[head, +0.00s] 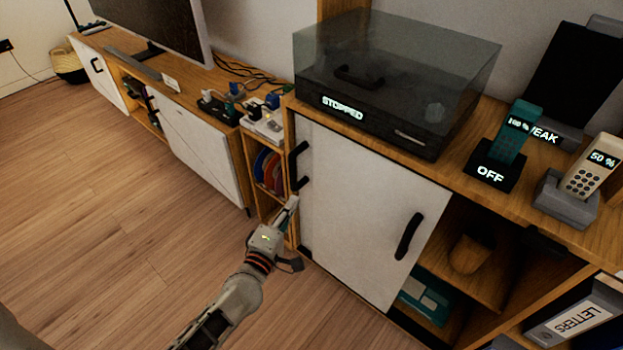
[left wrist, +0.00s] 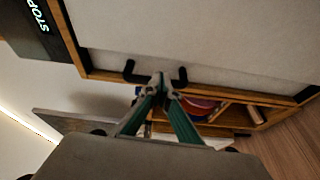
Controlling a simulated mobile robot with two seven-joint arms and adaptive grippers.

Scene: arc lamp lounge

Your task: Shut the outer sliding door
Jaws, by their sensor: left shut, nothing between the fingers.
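My left gripper (head: 292,203) is shut and empty, just below the left handle. In the left wrist view its fingertips (left wrist: 164,82) overlap the handle's middle; contact is unclear. My right gripper is not visible.
An open compartment right of the door holds a brown object (head: 472,254) and a teal box (head: 427,296). Left of the door, a narrow open bay holds colourful discs (head: 268,170). The player (head: 390,85) and phones stand on top. The wooden floor at left is clear.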

